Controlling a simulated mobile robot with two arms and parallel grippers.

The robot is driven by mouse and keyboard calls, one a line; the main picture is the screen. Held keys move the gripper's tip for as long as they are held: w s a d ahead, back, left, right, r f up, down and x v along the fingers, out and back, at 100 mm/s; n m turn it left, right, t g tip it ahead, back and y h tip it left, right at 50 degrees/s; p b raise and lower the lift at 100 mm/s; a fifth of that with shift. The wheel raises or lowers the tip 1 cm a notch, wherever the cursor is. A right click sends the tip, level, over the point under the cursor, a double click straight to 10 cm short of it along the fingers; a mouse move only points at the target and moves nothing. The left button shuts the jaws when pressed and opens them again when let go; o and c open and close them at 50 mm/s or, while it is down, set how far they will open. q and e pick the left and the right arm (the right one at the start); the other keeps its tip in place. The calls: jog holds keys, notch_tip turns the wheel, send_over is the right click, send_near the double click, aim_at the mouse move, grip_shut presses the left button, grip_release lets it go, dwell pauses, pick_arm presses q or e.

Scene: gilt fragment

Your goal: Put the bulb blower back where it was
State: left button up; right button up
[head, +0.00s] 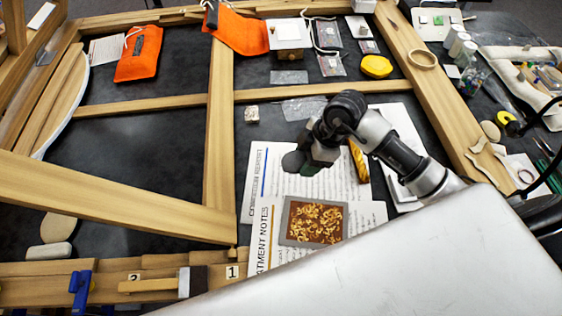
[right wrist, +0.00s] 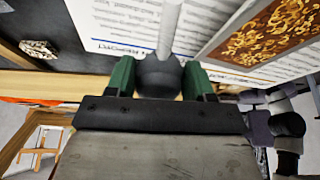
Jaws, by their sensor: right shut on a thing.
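My right gripper (head: 310,156) reaches in from the right in the head view, over the printed papers in the middle of the work table. It is shut on the bulb blower (head: 293,161), whose dark bulb shows beside the fingertips. In the right wrist view, the dark bulb (right wrist: 159,76) sits between the two green fingers, and its pale grey nozzle (right wrist: 170,25) points away from the gripper over the sheets. Part of the bulb is hidden by the gripper. I cannot tell whether it touches the paper. My left gripper is not in view.
A tray of gilt fragments (head: 315,222) lies on the note sheets (head: 262,165) just below the gripper. Wooden frame bars (head: 221,130) divide the dark table. A yellow tool (head: 359,161) lies close by the gripper. A small pale fragment (head: 252,114) lies left of it.

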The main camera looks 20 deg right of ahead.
send_over(278, 173)
jog(key=d, duration=0.1)
notch_tip(278, 173, down, 4)
jog(key=shift+s+d+r+p, duration=0.1)
jog(key=shift+s+p, duration=0.05)
jog(key=shift+p, duration=0.3)
notch_tip(278, 173, down, 3)
jog(key=shift+f+p, duration=0.2)
jog(key=shift+p, duration=0.2)
jog(key=shift+f, duration=0.3)
jog(key=shift+f, duration=0.15)
jog(key=o, duration=1)
jog(key=b+v, duration=0.1)
jog(key=v, duration=1.1)
jog(key=shift+r, duration=0.2)
